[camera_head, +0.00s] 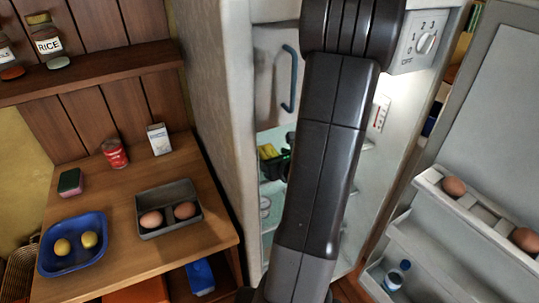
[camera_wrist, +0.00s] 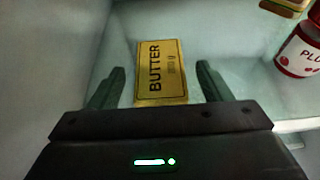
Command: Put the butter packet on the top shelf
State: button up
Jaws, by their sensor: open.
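The butter packet (camera_wrist: 160,72) is yellow with black lettering and lies flat on a pale glass shelf (camera_wrist: 230,60) in the wrist view. My gripper (camera_wrist: 160,70) is open, with one finger on each side of the packet's near part. Gaps show between the fingers and the packet, and its near end is hidden by my gripper body. In the head view my arm reaches into the open fridge (camera_head: 205,70), where something yellow (camera_head: 268,153) shows beside my partly hidden gripper. I cannot tell surely that it is the butter.
A pale wall is close on the left. The open fridge door (camera_head: 450,220) holds eggs and a bottle (camera_head: 395,277). A wooden counter (camera_head: 120,245) stands left of the fridge.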

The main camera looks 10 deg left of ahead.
jog(key=v, duration=0.9)
jog(key=shift+p, duration=0.35)
jog(key=shift+s+d+f, duration=0.1)
jog(key=shift+s+d, duration=0.05)
